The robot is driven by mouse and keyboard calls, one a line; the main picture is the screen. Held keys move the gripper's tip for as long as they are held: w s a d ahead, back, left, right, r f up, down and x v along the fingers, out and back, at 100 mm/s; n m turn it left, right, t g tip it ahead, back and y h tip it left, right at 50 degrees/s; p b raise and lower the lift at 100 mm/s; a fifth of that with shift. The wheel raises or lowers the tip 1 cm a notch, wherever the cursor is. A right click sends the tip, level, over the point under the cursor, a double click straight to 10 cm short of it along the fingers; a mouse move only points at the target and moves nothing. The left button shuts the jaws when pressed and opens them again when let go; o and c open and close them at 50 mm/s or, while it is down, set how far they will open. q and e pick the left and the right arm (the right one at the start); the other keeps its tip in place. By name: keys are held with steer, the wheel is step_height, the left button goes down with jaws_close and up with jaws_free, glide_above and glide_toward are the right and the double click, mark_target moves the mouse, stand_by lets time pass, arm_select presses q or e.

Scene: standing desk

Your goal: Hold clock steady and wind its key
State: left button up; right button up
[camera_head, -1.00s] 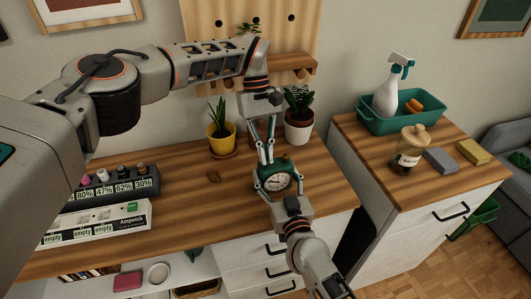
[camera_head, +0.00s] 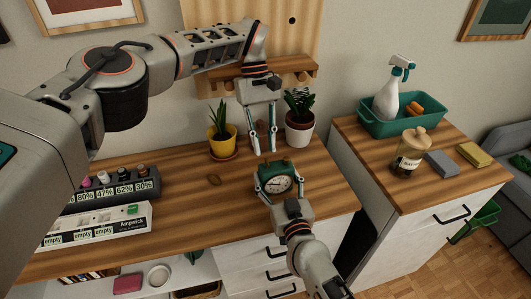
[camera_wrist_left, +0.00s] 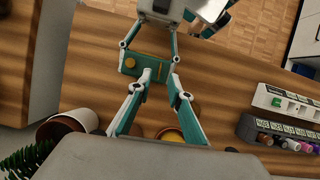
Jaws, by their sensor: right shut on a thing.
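The green clock (camera_head: 279,184) with a white face stands upright on the desk. My right gripper (camera_head: 276,181) is shut on it from the front, one finger on each side of its case. My left gripper (camera_head: 263,152) is above and behind the clock, pointing down, its fingers apart with nothing between them. The left wrist view shows the clock's green back (camera_wrist_left: 146,68) just beyond the left fingertips (camera_wrist_left: 160,82). On that back are a round brass knob (camera_wrist_left: 130,62) and a thin brass piece (camera_wrist_left: 160,71); I cannot tell which is the key.
A yellow plant pot (camera_head: 222,143) and a white plant pot (camera_head: 299,132) stand behind the clock, near the left gripper. The desk (camera_head: 190,200) between box and clock is mostly clear. A side cabinet holds a teal tray (camera_head: 372,127) and jar.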

arm_select(q)
steer(key=shift+v, duration=1.75)
arm_select(e)
steer(key=o, duration=1.4)
